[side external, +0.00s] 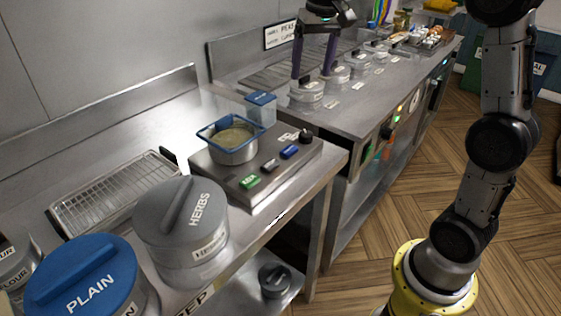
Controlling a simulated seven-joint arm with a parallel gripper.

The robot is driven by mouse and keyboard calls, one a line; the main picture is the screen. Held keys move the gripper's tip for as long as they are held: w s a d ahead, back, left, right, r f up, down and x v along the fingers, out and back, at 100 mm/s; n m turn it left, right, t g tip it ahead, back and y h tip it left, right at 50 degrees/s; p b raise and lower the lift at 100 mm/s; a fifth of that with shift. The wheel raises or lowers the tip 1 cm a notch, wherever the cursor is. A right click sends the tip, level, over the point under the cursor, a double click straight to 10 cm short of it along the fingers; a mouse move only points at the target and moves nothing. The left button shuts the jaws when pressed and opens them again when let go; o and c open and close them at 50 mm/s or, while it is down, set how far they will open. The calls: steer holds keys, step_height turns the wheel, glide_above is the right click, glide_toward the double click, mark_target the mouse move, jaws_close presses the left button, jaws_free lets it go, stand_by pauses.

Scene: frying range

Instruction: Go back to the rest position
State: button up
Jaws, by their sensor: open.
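My gripper (312,74) is at the top middle of the side external view, above the far counter. Its two dark purple fingers point down and stand apart, with nothing seen between them. The fingertips are close to the lids of two small containers (306,92) at the near end of a row. I cannot tell whether they touch. My arm's grey and black links rise at the right from a yellow base, and part of the arm is cut off by the top edge.
A grey HERBS tub (180,232), a blue-lidded PLAIN tub (86,275) and a wire rack (115,193) stand on the near counter.

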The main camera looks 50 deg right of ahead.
steer(key=s+a+n+t, duration=0.2)
steer(key=s+a, duration=0.2)
steer(key=s, duration=0.5)
steer(key=s+a+n+t, duration=0.15)
steer(key=s+a, duration=0.35)
steer(key=s, duration=0.5)
steer(key=s+f+n, duration=0.2)
steer(key=s+f, duration=0.2)
steer(key=f, duration=0.4)
steer(key=shift+f+n, duration=0.25)
steer(key=shift+n, duration=0.1)
steer(key=shift+s+a+t, duration=0.1)
steer(key=shift+t, duration=0.15)
